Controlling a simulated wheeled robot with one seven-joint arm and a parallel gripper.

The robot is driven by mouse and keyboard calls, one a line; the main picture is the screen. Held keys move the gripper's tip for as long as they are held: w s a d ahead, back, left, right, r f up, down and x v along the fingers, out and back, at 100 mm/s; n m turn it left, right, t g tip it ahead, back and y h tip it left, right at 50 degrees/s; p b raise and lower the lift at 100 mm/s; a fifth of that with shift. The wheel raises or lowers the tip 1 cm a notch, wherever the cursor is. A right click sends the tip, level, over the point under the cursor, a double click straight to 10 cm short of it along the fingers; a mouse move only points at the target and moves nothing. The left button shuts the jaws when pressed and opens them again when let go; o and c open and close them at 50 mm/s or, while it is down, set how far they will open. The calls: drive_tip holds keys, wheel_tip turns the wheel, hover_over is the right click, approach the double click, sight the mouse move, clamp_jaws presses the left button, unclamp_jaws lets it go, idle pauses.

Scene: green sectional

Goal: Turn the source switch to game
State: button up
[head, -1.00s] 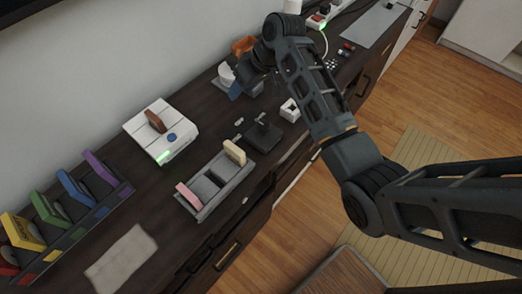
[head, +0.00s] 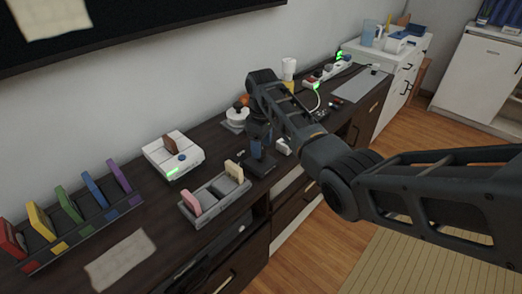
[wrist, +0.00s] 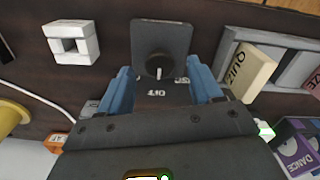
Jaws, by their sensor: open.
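The source switch is a dark grey box (wrist: 175,35) with a round black knob (wrist: 158,66), seen in the wrist view. A white mark on the knob points toward the bottom of that picture. Small white lettering lies below the knob, partly hidden and too small to read surely. My gripper (wrist: 162,80) is open, its blue fingers to the left and right of the knob with gaps on both sides. In the head view my gripper (head: 258,150) points down over the dark box (head: 262,167), and the knob is hidden there.
A grey two-slot holder (head: 214,203) with pink and cream cartridges stands close by the box. A white console (head: 172,158) with a brown cartridge is behind it. A white hollow block (wrist: 72,43) sits beside the box. A rack (head: 85,228) of coloured cartridges is at left.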

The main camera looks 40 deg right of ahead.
drive_tip(key=shift+f, duration=1.1)
drive_tip(key=c, duration=1.1)
